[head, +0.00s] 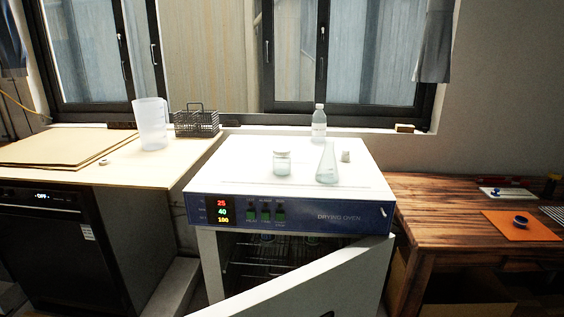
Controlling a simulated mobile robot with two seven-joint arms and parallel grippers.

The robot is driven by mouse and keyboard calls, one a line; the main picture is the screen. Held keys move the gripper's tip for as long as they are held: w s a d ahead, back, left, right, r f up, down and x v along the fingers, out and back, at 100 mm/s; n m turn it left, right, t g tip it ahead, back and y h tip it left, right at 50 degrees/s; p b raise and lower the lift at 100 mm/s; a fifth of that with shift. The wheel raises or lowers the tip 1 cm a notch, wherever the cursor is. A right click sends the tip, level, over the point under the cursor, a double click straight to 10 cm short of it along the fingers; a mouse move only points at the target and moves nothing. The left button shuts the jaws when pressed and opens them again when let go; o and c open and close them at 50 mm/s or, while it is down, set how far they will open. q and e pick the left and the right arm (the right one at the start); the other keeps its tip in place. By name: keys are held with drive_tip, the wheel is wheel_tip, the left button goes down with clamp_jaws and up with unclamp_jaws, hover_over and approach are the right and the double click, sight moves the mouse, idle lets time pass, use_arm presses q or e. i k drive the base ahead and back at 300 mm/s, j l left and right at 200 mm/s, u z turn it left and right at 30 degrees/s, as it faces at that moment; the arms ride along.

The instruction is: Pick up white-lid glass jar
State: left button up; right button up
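The white-lid glass jar (282,163) stands upright on the white top of the drying oven (235,172), left of a conical glass flask (327,164). The jar is small and clear with a pale, flat lid. A gap separates it from the flask. Neither of my grippers is in the head view.
A clear bottle (319,122) and a small pale object (345,156) also stand on the oven. The oven door (310,285) hangs open at the front. A plastic beaker (151,124) and wire basket (197,121) stand on the left table. A wooden table (440,215) is right.

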sight(281, 157)
drive_tip(key=i+l+z, duration=0.15)
drive_tip(key=i+l, duration=0.85)
